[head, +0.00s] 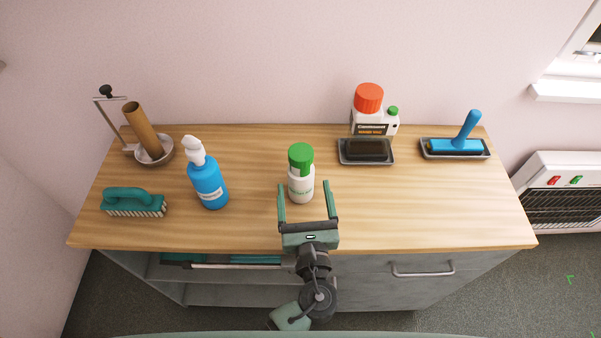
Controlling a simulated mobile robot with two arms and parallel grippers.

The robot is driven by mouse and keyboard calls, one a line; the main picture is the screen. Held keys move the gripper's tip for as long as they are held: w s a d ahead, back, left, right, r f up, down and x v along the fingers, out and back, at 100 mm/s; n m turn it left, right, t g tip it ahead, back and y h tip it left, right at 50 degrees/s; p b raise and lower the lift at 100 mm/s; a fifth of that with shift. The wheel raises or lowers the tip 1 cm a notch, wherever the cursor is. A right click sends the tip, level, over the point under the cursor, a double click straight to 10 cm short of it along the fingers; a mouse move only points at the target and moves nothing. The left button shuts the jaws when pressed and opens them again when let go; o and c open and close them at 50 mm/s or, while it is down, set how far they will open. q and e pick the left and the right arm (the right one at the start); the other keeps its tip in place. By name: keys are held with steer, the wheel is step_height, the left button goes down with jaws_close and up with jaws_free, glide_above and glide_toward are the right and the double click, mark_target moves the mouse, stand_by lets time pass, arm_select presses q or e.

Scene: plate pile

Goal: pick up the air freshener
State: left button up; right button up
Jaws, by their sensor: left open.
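A white bottle with a green cap (301,186), which looks like the air freshener, stands upright on the wooden top of a cabinet (420,210), near the middle. My left gripper (305,184) is open and points away from me towards the bottle. In the head view its two fingers lie to the left and right of the bottle's lower body. I cannot tell whether either finger touches it. My right gripper is not in view.
A blue pump bottle (209,184) and a teal brush (134,202) stand left. A holder with a cardboard tube (143,130) is back left. A white container with an orange cap (368,98), a dark block on a tray (368,149) and a blue-handled tool (458,142) are back right. The front right is clear.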

mark_target(302, 186)
arm_select(q)
steer(key=shift+w+a+r+p, duration=0.15)
steer(key=shift+w+p, duration=0.2)
steer(key=shift+w, duration=0.25)
steer(key=shift+w+a+r+p, duration=0.15)
steer(key=shift+w+p, duration=0.15)
steer(key=shift+w, duration=0.25)
steer(key=shift+w+a+f, duration=0.1)
steer(key=shift+w+f, duration=0.05)
steer(key=shift+w, duration=0.5)
steer(key=shift+w+f, duration=0.1)
steer(key=shift+w, duration=0.5)
steer(key=shift+w+f+p, duration=0.1)
steer(key=shift+w+p, duration=0.15)
steer(key=shift+p, duration=0.05)
steer(key=c, duration=1.7)
steer(key=shift+o, duration=0.2)
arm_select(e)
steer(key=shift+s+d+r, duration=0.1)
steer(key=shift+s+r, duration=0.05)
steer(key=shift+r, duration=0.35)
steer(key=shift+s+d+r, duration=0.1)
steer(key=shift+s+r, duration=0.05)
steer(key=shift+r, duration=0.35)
